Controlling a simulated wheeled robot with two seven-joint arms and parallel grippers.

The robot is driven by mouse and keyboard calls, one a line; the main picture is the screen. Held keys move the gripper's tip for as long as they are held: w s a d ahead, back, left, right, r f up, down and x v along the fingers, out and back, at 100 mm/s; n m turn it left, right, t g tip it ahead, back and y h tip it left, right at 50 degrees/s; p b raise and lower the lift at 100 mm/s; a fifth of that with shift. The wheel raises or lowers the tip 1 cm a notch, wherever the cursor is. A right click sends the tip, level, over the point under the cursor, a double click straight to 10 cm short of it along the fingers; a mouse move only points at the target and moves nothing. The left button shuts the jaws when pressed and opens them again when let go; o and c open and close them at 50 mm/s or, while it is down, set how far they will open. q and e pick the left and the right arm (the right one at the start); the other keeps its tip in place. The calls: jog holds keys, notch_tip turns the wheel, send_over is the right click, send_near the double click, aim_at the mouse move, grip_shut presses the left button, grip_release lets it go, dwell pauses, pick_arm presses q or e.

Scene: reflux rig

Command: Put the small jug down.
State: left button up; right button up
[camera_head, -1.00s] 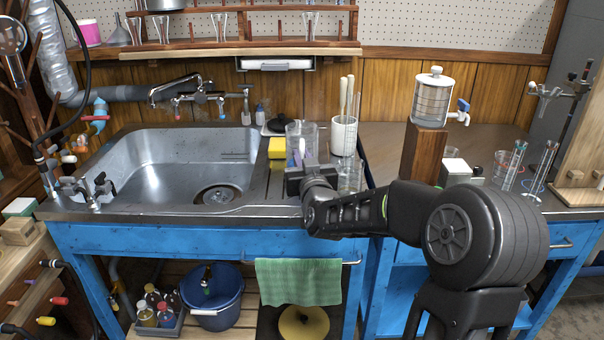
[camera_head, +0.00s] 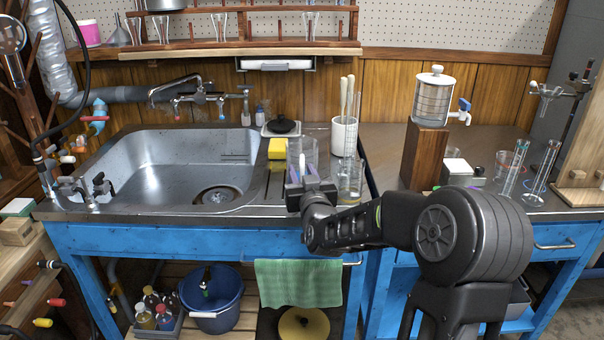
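The small jug (camera_head: 302,153) is a clear glass vessel, upright over the drainboard strip between the sink and the yellow sponge's side of the counter. My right gripper (camera_head: 304,180) reaches in from the right and is shut on it, with purplish finger parts showing at the glass. The gripper body hides the jug's base, so I cannot tell whether it touches the counter. My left gripper is not in view.
A glass beaker (camera_head: 351,182) stands close to the right of the gripper, near a white pot of sticks (camera_head: 344,136). The sink (camera_head: 165,170) opens to the left.

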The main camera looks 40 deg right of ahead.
jog(key=shift+r, duration=0.15)
jog(key=p+v, duration=0.1)
jog(key=v, duration=1.1)
dwell(0.6)
